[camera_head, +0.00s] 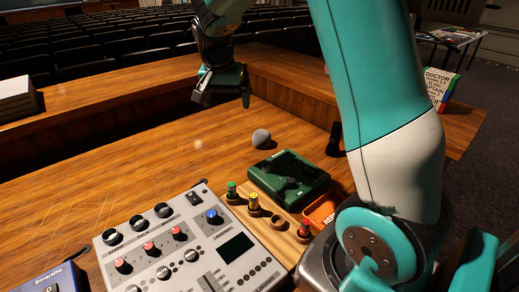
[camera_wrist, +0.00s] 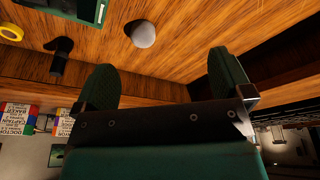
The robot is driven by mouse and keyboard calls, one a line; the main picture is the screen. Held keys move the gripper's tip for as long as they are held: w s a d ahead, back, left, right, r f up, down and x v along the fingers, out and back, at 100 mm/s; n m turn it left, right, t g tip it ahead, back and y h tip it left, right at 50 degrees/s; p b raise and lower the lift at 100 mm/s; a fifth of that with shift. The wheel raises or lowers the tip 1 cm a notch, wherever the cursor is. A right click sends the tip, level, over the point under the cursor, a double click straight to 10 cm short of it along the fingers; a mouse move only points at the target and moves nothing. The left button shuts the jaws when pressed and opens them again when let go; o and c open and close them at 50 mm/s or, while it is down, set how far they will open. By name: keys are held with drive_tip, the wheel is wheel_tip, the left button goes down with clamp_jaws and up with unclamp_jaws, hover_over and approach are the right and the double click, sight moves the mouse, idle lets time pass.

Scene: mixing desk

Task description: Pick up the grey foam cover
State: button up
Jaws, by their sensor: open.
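The grey foam cover (camera_head: 261,138) is a small round ball on the wooden desk, behind the green case. It also shows in the wrist view (camera_wrist: 143,34), near the top and beyond the fingertips. My gripper (camera_head: 224,97) is above the desk, behind and to the left of the cover in the head view. Its two dark green fingers (camera_wrist: 163,75) are spread wide with nothing between them. The gripper and the cover are apart.
A green case (camera_head: 287,174) sits in front of the cover. A black upright object (camera_head: 335,138) stands to its right. A wooden strip with coloured plugs (camera_head: 253,203) and a grey mixer (camera_head: 185,245) are nearer. The desk left of the cover is clear.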

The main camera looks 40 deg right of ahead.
sight(261, 131)
drive_tip(key=w+d+f+m, duration=0.1)
drive_tip(key=d+f+m, duration=0.1)
drive_tip(key=d+f, duration=0.2)
drive_tip(key=w+d+f+m+h, duration=0.1)
drive_tip(key=d+f+m, duration=0.1)
drive_tip(key=d+f, duration=0.3)
drive_tip(key=w+d+f+m+g+h, duration=0.1)
drive_tip(key=d+f, duration=0.4)
drive_tip(key=f, duration=0.1)
drive_tip(key=shift+w+d+f+m, duration=0.15)
drive_tip(key=shift+w+m, duration=0.1)
drive_tip(key=shift+m, duration=0.15)
drive_tip(key=shift+p+x, duration=0.65)
drive_tip(key=shift+x, duration=2.5)
drive_tip(key=shift+c, duration=0.2)
drive_tip(key=c, duration=0.9)
